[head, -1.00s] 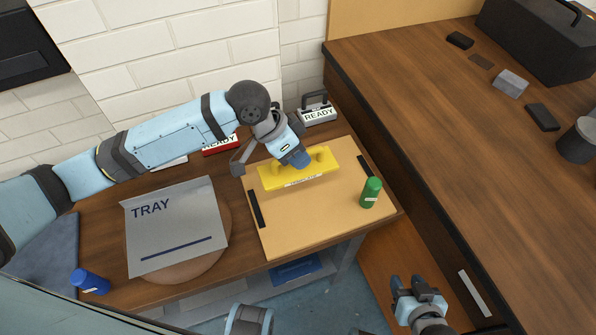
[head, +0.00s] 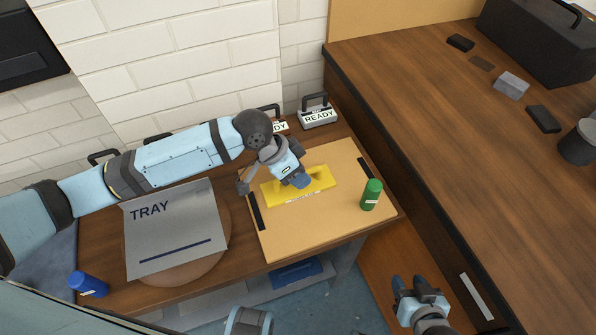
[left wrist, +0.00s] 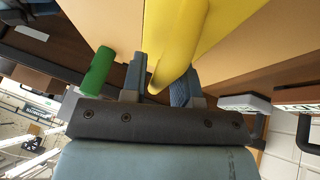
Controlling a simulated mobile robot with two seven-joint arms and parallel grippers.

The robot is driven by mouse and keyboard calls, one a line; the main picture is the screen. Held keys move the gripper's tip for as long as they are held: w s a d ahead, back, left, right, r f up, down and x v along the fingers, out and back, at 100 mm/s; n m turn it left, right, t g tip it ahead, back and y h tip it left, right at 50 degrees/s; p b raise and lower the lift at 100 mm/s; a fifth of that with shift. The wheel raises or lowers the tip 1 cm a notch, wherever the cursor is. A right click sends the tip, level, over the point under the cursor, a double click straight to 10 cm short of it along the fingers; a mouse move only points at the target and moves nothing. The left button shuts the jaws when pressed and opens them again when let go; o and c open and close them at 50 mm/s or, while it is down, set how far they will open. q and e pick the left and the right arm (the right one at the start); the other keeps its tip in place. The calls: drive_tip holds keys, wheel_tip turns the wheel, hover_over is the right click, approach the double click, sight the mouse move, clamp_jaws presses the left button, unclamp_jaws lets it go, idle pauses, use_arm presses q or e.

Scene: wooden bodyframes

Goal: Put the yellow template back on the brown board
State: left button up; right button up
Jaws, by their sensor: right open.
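The yellow template (head: 325,181) is a long flat plate with a raised handle, over the middle of the light-brown board (head: 300,240). My left gripper (head: 299,181) is shut on its handle. In the left wrist view the yellow template (left wrist: 176,35) runs between the fingers of my left gripper (left wrist: 160,85). I cannot tell whether the template touches the board or hangs just above it. The board has a black strip on its left side and another at its upper right. My right gripper (head: 408,284) is open and empty, low at the right, away from the board.
A green cylinder (head: 371,195) stands at the board's right edge. A grey TRAY sheet (head: 170,235) lies on a round brown disc (head: 205,270) to the left. A READY sign block (head: 318,117) stands behind the board.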

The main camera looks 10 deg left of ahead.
use_arm(q)
drive_tip(key=shift+o, duration=0.8)
drive_tip(key=shift+a+r, duration=0.1)
drive_tip(key=shift+r, duration=0.25)
drive_tip(key=w+p+v, duration=0.1)
drive_tip(key=v, duration=1)
drive_tip(key=shift+s+a+r, duration=0.15)
drive_tip(key=shift+s+r, duration=0.1)
drive_tip(key=shift+s, duration=0.25)
